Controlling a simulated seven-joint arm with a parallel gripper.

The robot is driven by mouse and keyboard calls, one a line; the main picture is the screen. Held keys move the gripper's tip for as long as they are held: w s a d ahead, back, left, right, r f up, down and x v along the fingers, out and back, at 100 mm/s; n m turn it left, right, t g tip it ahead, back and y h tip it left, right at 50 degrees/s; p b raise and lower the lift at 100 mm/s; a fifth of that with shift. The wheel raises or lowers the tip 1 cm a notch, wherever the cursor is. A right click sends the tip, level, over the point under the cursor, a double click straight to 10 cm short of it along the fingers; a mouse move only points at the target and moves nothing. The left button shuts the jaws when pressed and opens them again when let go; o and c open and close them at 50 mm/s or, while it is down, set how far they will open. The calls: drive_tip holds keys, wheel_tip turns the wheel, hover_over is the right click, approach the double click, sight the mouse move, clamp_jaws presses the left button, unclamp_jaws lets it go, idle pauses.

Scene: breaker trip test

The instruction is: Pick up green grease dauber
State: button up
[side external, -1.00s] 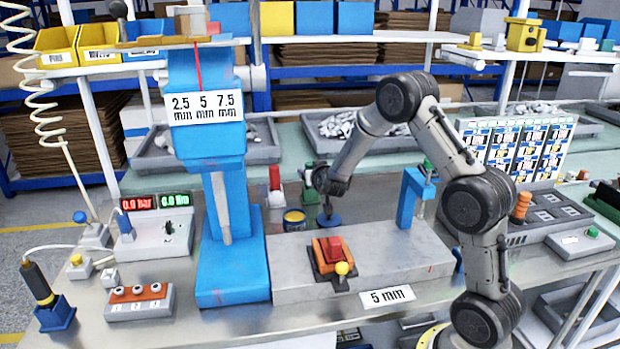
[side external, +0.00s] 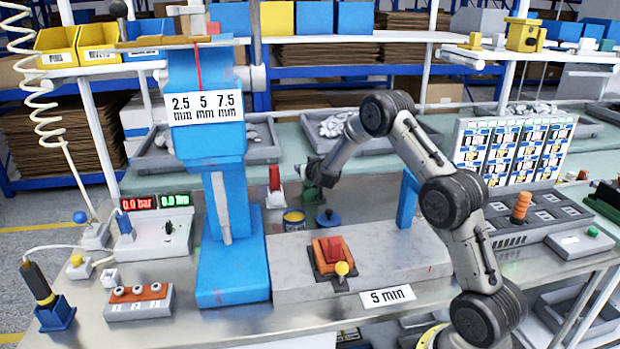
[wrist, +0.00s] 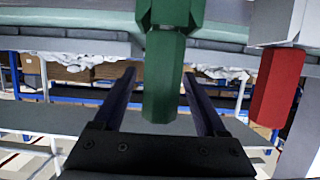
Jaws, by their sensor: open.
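The green grease dauber (side external: 310,194) stands at the back of the bench, partly hidden by my gripper in the side view. In the wrist view its green faceted handle (wrist: 164,90) fills the middle, between my two dark fingers. My gripper (wrist: 160,78) is open, with a finger on each side of the handle. A gap shows between the handle and each finger. In the side view my gripper (side external: 316,171) is at the dauber's upper part, and its fingertips are hard to make out.
A red dauber (side external: 275,178) stands just left of the green one; it also shows in the wrist view (wrist: 277,88). A yellow-blue tin (side external: 294,219) and a blue knobbed disc (side external: 328,218) lie in front. The blue press column (side external: 232,235) stands left.

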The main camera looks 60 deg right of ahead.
clamp_jaws()
drive_tip(key=shift+r, duration=0.15)
wheel_tip(320, 180, up, 10)
idle(0.7)
